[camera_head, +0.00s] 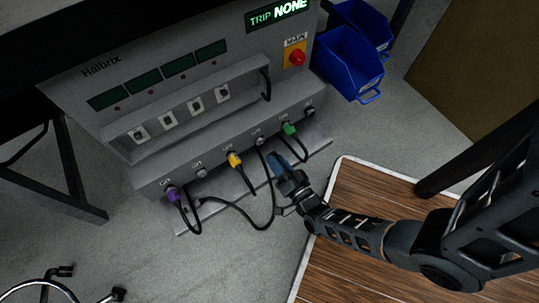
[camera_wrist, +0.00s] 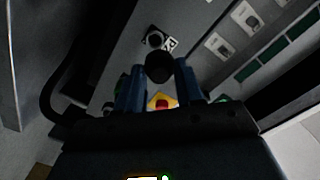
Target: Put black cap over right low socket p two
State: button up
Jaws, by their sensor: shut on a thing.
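In the wrist view my gripper (camera_wrist: 158,70) is shut on a dark round thing that looks like the black cap (camera_wrist: 159,68). Beyond it is a dark round socket (camera_wrist: 154,40) beside a white label that is too dim to read surely. A gap shows between cap and socket in that view; their true distance is unclear. In the head view my gripper (camera_head: 276,160) is in front of the low socket row, between the yellow plug (camera_head: 234,159) and the green plug (camera_head: 288,128). The cap is not clear there.
The grey panel (camera_head: 150,60) has a red main button (camera_head: 297,57) at its upper right. A purple plug (camera_head: 173,194) sits at the left. Black cables (camera_head: 262,226) hang near my gripper. Blue bins (camera_head: 347,65) are at the right.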

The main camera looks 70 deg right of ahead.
aim_at(257, 136)
jog(key=f+x, duration=0.1)
jog(key=x, duration=0.5)
jog(key=shift+b, duration=0.35)
jog(key=shift+x, duration=1.15)
dwell(2.9)
jog(key=shift+f, duration=0.1)
jog(key=o, duration=1.1)
jog(key=shift+o, duration=0.2)
jog(key=shift+s, duration=0.1)
jog(key=p+v, duration=0.1)
jog(key=v, duration=0.6)
jog(key=shift+s+a, duration=0.25)
